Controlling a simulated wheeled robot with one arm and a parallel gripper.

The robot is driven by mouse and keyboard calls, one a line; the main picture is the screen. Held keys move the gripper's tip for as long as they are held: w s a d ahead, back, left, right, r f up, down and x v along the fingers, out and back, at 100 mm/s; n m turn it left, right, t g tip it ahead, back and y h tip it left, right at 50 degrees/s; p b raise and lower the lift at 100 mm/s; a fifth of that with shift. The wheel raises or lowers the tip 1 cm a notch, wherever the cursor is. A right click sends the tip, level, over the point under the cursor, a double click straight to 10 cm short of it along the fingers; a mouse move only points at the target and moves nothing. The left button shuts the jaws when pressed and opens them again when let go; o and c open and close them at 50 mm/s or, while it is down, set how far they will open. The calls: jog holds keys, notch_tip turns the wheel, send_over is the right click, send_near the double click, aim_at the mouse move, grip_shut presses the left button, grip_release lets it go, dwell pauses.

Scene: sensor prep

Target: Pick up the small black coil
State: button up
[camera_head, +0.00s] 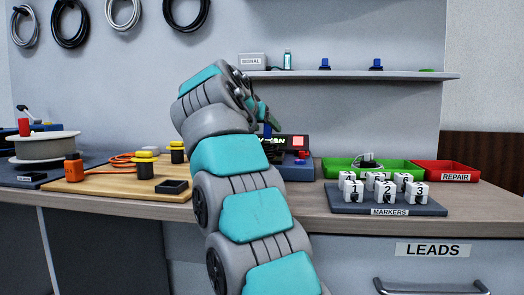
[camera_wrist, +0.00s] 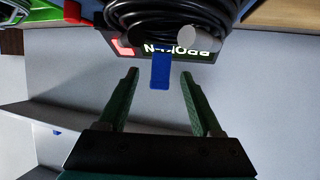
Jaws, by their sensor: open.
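A black coil (camera_wrist: 185,15) with a grey end piece (camera_wrist: 187,39) fills the top middle of the wrist view, partly cut off by the frame edge. It overlaps the tester display (camera_wrist: 165,50), which reads BROKEN upside down. A blue tab (camera_wrist: 160,72) sticks out below it, between the fingertips in the picture. My gripper (camera_wrist: 160,78) is open, with nothing visibly held. In the head view my arm hides this coil, and my gripper (camera_head: 262,112) is near the tester (camera_head: 288,146). Another small black bundle (camera_head: 369,160) lies in the green tray (camera_head: 342,162).
The marker stand (camera_head: 430,206) with numbered cubes and the red REPAIR tray (camera_head: 460,171) are to the right. A shelf (camera_head: 340,75) with small items runs above the bench. A wooden board (camera_head: 110,182) with yellow-topped posts is left. Coils (camera_head: 70,25) hang on the wall.

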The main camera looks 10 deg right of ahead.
jog(key=p+x, duration=0.1)
jog(key=x, duration=0.5)
jog(key=shift+r, duration=0.1)
jog(key=shift+a, duration=0.1)
grip_shut()
dwell(0.3)
